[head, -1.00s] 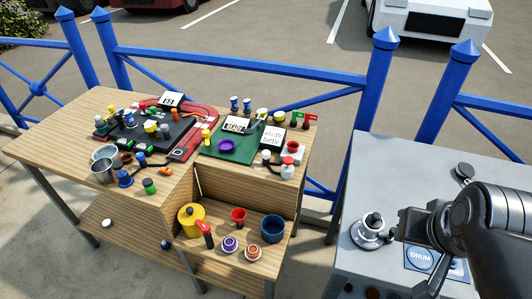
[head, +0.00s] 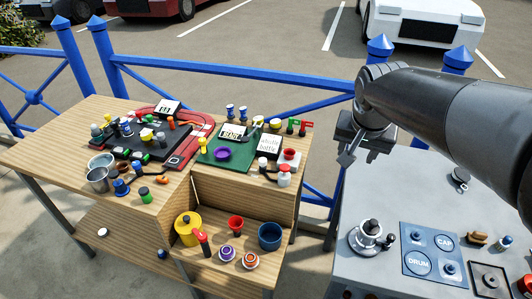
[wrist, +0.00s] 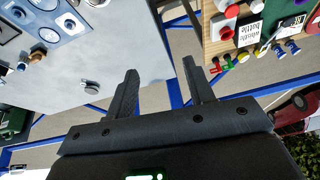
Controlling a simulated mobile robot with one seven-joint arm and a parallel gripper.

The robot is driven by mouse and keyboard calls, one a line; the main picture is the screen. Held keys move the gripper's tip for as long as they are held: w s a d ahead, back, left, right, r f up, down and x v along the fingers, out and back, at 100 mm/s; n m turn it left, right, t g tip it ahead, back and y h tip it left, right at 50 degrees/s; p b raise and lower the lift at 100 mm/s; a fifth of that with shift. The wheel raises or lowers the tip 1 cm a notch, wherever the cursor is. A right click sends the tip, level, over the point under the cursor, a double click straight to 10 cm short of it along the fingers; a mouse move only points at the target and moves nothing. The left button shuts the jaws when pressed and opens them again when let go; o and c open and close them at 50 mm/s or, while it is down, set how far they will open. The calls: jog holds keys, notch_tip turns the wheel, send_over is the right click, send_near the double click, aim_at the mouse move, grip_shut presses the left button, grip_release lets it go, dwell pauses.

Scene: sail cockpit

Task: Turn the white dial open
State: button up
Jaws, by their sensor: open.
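My gripper (head: 346,156) is raised at the far left corner of the grey console (head: 352,188) in the head view. In the wrist view its two fingers (wrist: 160,72) are apart with nothing between them. I cannot pick out a clearly white dial. A small grey and dark round fitting (head: 460,178) sits at the back of the console; it also shows in the wrist view (wrist: 90,86), to the left of the fingers and apart from them. A silver fitting with a dark knob (head: 370,236) stands at the console's left edge.
A blue panel (head: 432,252) marked CAR and DRUM lies on the console, with small brown and metal fittings to its right. A wooden table (head: 70,140) full of small items stands at left. A blue fence (head: 240,65) runs behind. The console's back left is bare.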

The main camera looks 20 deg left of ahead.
jog(key=w+a+f, duration=0.4)
jog(key=w+a, duration=0.4)
jog(key=a, duration=0.4)
send_near(263, 160)
jog(key=shift+h, duration=0.4)
jog(key=x, duration=0.5)
jog(key=a+x, duration=0.1)
jog(key=x, duration=0.2)
jog(key=shift+w+f, duration=0.15)
jog(key=shift+f, duration=0.15)
jog(key=shift+m, duration=0.3)
jog(key=shift+c, duration=0.2)
jog(key=c, duration=1)
jog(key=shift+o, duration=0.2)
jog(key=shift+d, duration=0.1)
